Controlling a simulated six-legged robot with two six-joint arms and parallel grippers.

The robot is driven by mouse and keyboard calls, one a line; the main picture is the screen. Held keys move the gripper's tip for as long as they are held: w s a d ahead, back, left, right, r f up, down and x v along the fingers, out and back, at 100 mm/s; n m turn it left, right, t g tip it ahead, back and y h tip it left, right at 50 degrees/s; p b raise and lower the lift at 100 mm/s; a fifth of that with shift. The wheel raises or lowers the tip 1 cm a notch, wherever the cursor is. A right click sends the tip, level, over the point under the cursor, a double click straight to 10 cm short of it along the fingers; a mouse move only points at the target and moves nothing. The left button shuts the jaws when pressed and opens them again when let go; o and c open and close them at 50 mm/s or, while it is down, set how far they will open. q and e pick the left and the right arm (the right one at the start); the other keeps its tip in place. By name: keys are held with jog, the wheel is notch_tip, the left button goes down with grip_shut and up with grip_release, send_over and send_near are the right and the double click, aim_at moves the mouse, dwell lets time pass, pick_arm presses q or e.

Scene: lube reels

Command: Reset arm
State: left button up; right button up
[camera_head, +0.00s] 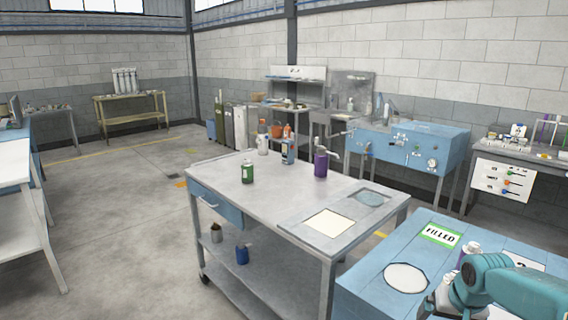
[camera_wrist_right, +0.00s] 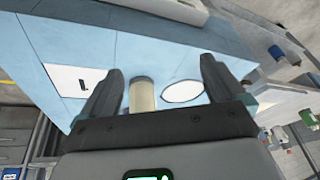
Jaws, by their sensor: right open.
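My right arm (camera_head: 510,285) comes in at the lower right of the head view, over the blue table. Its gripper is mostly hidden or cut off there. In the right wrist view my right gripper (camera_wrist_right: 162,66) is open, with its two dark fingers spread apart. A pale beige cylinder (camera_wrist_right: 143,95) shows between the fingers, with gaps on both sides. I cannot tell how far it is from them. My left gripper is in neither view.
The blue table (camera_head: 365,278) carries a white disc (camera_head: 405,278) and a green-edged "FILLED" label (camera_head: 441,236). A bottle (camera_head: 470,252) stands close to my arm. The grey cart (camera_head: 270,205) holds a green can (camera_head: 247,172) and a purple bottle (camera_head: 320,164). Open floor lies left.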

jog(key=s+a+f+n+g+y, duration=0.15)
jog(key=s+a+f, duration=0.25)
jog(key=a+f, duration=0.65)
jog(key=s+a+f+n+g+y, duration=0.1)
jog(key=s+a+f+y, duration=0.25)
jog(key=a+f, duration=0.7)
jog(key=s+a+f, duration=0.3)
jog(key=s+f, duration=0.1)
jog(key=s, duration=0.4)
jog(key=s+a+f+g, duration=0.1)
jog(key=s+a+f, duration=0.2)
jog(key=s, duration=0.6)
jog(key=shift+a+f, duration=0.35)
jog(key=shift+f, duration=0.25)
